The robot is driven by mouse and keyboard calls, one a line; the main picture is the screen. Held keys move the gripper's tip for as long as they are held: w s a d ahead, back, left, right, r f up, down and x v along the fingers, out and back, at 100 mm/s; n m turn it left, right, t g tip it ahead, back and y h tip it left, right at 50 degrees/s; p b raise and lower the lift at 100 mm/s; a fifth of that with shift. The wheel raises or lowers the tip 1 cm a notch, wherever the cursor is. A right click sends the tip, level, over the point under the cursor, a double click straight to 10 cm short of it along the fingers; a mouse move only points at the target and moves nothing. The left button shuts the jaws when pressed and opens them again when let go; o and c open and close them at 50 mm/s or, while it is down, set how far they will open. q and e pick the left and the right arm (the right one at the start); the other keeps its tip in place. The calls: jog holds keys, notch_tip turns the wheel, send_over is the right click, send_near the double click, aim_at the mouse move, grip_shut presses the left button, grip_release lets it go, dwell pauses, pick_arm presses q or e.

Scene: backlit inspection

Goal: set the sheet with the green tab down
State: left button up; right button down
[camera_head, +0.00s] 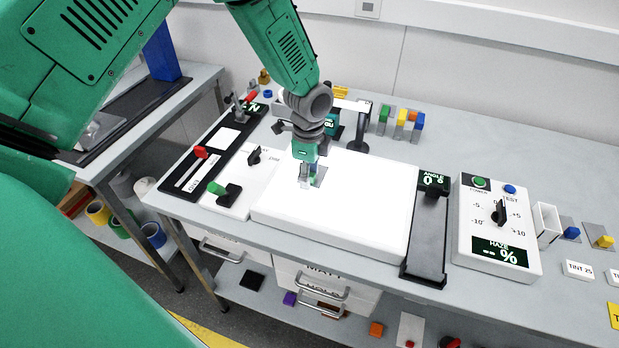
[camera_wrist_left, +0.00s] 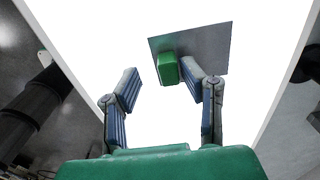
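The grey, see-through sheet (camera_wrist_left: 205,48) with a green tab (camera_wrist_left: 168,69) lies over the bright white light panel (camera_head: 355,205); it looks flat on it. In the head view a small part of the sheet (camera_head: 320,176) shows beside my gripper. My left gripper (camera_head: 307,178) points down just above the panel at the tab. In the wrist view its two fingers (camera_wrist_left: 160,82) are apart, with the tab near the right fingertip and a clear gap to the left one. My right gripper is in neither view.
Several tabbed pieces (camera_head: 400,122) stand in a row behind the panel. A black angle gauge (camera_head: 430,230) and a haze meter (camera_head: 497,225) stand right of the panel. Black slider strips (camera_head: 205,160) lie to the left. The panel's right part is bare.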

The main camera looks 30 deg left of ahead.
pick_arm(q)
notch_tip(320, 180, up, 11)
jog(key=b, duration=0.1)
jog(key=shift+d, duration=0.25)
dwell(0.3)
